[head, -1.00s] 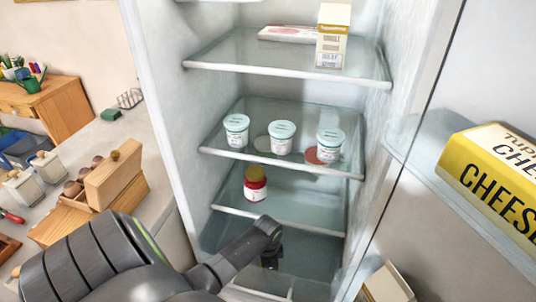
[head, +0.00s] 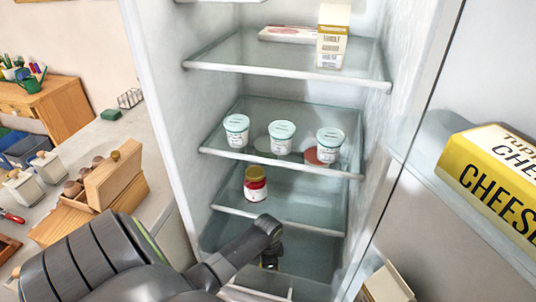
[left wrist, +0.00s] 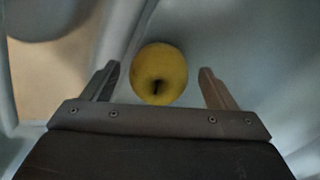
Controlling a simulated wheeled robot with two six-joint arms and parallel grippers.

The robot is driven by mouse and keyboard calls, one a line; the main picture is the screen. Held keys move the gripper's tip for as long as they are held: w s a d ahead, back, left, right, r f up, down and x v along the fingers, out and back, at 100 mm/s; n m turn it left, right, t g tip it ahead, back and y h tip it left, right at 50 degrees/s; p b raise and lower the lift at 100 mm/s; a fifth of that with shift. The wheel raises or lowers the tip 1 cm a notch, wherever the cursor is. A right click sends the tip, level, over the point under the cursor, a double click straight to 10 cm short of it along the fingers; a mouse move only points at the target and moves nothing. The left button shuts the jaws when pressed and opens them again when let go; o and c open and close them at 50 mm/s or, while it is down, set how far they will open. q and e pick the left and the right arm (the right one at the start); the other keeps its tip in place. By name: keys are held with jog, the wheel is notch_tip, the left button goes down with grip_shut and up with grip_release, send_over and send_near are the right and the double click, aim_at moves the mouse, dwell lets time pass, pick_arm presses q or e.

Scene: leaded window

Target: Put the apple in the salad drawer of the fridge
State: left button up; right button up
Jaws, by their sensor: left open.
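A yellow apple (left wrist: 160,75) shows in the left wrist view, its dark stem hollow facing the camera. It lies against a pale grey-blue surface. My left gripper (left wrist: 158,71) is open, with one finger on each side of the apple and a gap to both. In the head view my left gripper (head: 270,258) is low inside the fridge, below the lowest glass shelf, partly hidden by its wrist. The salad drawer (head: 258,292) appears at the fridge bottom as a pale front edge, mostly hidden by my arm. The apple cannot be made out in the head view.
A red jar (head: 255,186) stands on the lowest glass shelf (head: 285,221), just above my arm. Several tubs, including one white tub (head: 281,139), stand on the shelf above. The open fridge door at the right holds a yellow cheese box (head: 490,180).

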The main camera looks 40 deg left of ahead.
pick_arm(q)
notch_tip(320, 180, up, 11)
jog(key=shift+p, duration=0.3)
jog(key=shift+r, duration=0.1)
dwell(0.4)
